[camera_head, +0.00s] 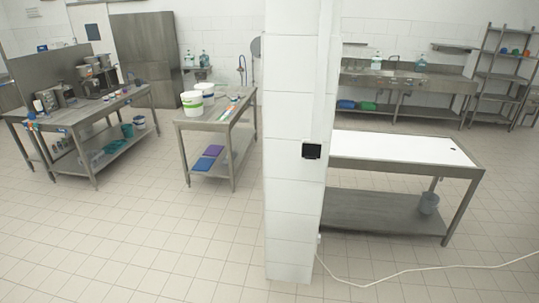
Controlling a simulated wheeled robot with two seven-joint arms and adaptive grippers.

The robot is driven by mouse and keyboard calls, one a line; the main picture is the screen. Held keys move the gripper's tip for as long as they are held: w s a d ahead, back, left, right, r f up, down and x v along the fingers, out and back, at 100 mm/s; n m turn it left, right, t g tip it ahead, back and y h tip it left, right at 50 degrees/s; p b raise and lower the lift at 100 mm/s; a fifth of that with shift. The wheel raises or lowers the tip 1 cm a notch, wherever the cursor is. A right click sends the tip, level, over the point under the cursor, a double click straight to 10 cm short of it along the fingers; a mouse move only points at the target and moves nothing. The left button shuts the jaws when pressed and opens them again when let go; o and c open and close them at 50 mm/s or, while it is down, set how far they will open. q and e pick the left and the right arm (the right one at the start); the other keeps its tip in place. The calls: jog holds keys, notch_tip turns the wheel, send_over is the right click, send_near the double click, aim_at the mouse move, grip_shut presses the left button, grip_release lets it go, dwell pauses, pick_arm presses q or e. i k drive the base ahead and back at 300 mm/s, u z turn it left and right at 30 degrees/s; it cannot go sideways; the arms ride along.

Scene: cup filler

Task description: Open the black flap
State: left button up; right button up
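Neither of my grippers is in view. No black flap can be made out for certain. Dark machines (99,82) stand on the steel table at the far left, too small to show a flap clearly. A small black box (311,151) with a light edge is fixed on the white tiled pillar in the middle; I cannot tell whether it has a flap.
The tiled pillar (291,230) stands close in front. A steel table with white buckets (192,103) is left of it, a white-topped table (400,148) right. A white cable (430,268) lies on the floor. The floor (150,240) at left is clear.

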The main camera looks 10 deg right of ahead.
aim_at(312, 152)
jog(key=u, duration=0.4)
jog(key=i, duration=1.55)
jog(key=z, duration=0.7)
jog(key=i, duration=0.25)
jog(key=z, duration=0.25)
